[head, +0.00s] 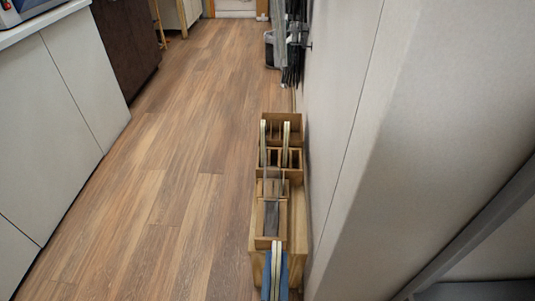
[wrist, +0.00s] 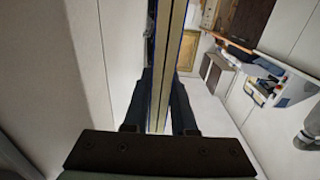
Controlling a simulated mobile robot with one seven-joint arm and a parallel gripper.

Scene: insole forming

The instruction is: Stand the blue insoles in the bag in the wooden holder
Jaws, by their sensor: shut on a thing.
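My gripper (wrist: 162,90) shows in the wrist view, shut with its two dark fingers on either side of the blue insoles (wrist: 167,45). They appear edge-on as a long strip with blue sides and tan layers, running up out of the picture. The wooden holder (head: 297,215) stands on the floor against the wall in the head view, with several compartments. A blue piece with a cream edge (head: 276,268) shows at its near end, cut off by the frame; I cannot tell if it is the held one. The gripper is not visible in the head view.
Two cream-edged upright pieces (head: 286,143) stand in the holder's far part. A pale wall (head: 345,120) rises close on its right. Wooden floor (head: 165,190) is clear to the left, up to white cabinets (head: 75,90). A dark bin (head: 271,50) stands farther back.

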